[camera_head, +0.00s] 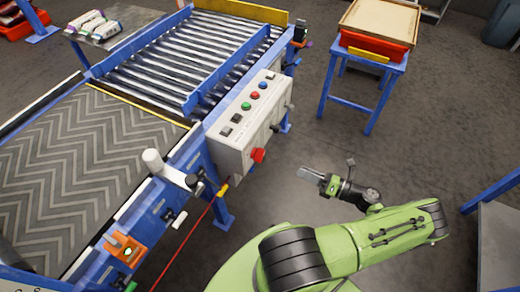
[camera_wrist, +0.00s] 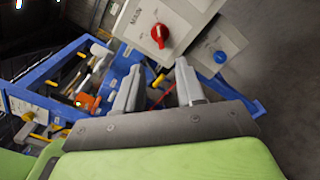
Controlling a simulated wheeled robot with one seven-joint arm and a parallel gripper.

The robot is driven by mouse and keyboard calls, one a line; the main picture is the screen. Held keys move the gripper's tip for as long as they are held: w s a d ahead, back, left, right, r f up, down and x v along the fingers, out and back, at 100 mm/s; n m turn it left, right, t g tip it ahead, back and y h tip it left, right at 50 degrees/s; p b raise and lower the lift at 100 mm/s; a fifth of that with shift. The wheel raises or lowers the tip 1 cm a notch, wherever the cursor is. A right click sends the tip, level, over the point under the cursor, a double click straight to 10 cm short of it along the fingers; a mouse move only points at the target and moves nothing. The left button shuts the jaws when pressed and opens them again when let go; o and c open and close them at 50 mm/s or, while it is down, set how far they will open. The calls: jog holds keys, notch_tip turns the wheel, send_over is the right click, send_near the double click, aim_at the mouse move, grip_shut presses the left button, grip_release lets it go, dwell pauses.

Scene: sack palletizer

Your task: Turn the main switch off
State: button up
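The main switch is a red rotary knob (camera_wrist: 160,34) on a white panel labelled MAIN in the wrist view. Its white pointer mark looks nearly upright in that picture. In the head view the red knob (camera_head: 258,156) sticks out from the end face of the white control box (camera_head: 232,152). My gripper (camera_head: 304,174) is to the right of the knob and apart from it. In the wrist view my gripper (camera_wrist: 159,66) has its two grey fingers spread with nothing between them, and the knob appears just beyond the fingertips.
A blue knob (camera_wrist: 220,57) sits on a grey plate beside the main panel. The box top carries several buttons, including a green one (camera_head: 246,106). A roller conveyor (camera_head: 185,55) and a blue-framed stand (camera_head: 365,75) are farther back. Open floor lies between box and stand.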

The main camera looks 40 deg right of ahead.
aim_at(258, 155)
jog(key=x, duration=1.4)
jog(key=shift+w+a, duration=0.25)
grip_shut()
